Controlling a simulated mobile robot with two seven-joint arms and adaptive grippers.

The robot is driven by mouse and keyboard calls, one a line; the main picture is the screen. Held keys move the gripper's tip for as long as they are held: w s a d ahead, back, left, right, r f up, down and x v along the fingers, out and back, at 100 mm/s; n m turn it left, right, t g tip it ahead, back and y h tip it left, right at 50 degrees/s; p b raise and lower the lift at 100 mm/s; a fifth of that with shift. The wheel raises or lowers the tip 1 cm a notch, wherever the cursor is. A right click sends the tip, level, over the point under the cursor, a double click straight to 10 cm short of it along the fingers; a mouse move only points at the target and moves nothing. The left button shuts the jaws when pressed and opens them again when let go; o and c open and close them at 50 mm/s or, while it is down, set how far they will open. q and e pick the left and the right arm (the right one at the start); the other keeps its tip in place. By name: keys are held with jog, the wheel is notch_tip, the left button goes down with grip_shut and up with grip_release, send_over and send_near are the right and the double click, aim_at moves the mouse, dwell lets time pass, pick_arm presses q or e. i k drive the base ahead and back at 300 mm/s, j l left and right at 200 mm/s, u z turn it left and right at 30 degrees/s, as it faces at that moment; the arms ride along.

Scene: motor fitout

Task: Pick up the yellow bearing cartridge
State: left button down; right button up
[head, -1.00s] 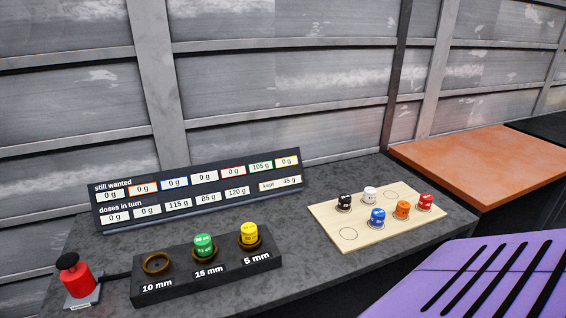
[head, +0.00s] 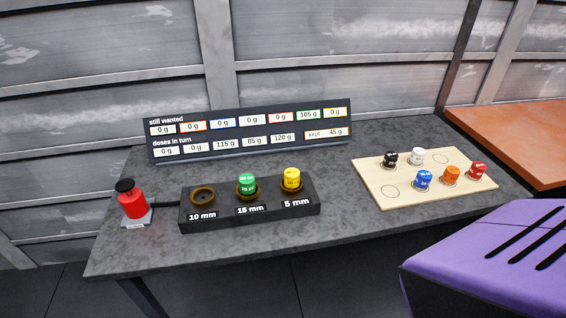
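The yellow bearing cartridge (head: 292,178) stands upright in the ring marked 5 mm, at the right end of the black holder block (head: 250,221). The green cartridge (head: 247,184) sits in the middle ring, marked 15 mm. The ring marked 10 mm (head: 203,197) at the left is empty. Neither of my grippers shows in the head view, and nothing touches the yellow cartridge.
A wooden board (head: 391,204) at the right holds black, white, blue, orange and red cartridges. A red button device (head: 133,204) stands left of the block. A display panel (head: 250,134) stands behind it. A purple slotted body (head: 450,255) fills the lower right. The front tabletop is clear.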

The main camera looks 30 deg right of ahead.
aim_at(291, 175)
jog(key=i+j, duration=0.35)
jog(key=i+z, duration=0.15)
jog(key=z, duration=1.2)
